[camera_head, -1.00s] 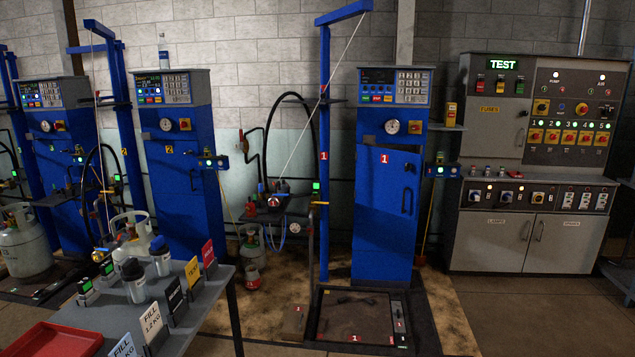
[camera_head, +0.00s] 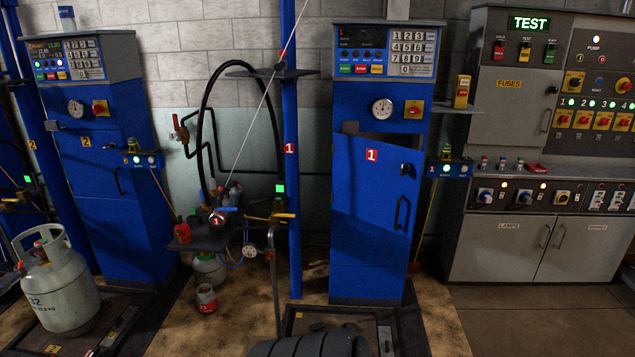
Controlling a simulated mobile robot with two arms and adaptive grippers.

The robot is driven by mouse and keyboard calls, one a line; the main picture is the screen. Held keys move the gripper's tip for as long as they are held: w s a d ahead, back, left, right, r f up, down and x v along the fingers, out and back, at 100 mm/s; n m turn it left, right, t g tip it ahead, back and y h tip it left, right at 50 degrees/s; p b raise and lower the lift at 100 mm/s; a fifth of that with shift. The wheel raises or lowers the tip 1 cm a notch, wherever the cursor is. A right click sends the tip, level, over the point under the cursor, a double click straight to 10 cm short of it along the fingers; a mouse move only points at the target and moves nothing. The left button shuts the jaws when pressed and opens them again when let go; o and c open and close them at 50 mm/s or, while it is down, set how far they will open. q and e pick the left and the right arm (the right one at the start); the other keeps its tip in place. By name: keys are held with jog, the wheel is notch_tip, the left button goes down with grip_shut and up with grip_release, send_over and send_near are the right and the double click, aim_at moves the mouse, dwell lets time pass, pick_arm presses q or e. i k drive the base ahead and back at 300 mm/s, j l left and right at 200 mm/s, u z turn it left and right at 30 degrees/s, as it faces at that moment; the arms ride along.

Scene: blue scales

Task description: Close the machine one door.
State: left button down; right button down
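Machine one is a blue cabinet (camera_head: 363,286) at the middle right, with a keypad panel on top. Its blue door (camera_head: 376,185) bears a red "1" label. The door stands slightly ajar and looks tilted out from the frame, with a dark gap along its top edge. A dark latch (camera_head: 407,169) and a dark handle (camera_head: 402,213) are on the door's right side. Neither of my grippers can be made out in the head view.
A blue post (camera_head: 292,220) and a side shelf with hose and valves (camera_head: 215,240) stand left of machine one. A scale platform (camera_head: 375,318) lies on the floor before it. A dark rounded shape shows at the bottom edge. Grey control cabinets (camera_head: 510,240) stand right.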

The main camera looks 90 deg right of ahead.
aim_at(368, 185)
jog(key=l+z, duration=0.1)
jog(key=l, duration=1.35)
jog(key=l+z, duration=0.25)
jog(key=z, duration=0.25)
jog(key=i+l+z, duration=0.1)
jog(key=z, duration=0.4)
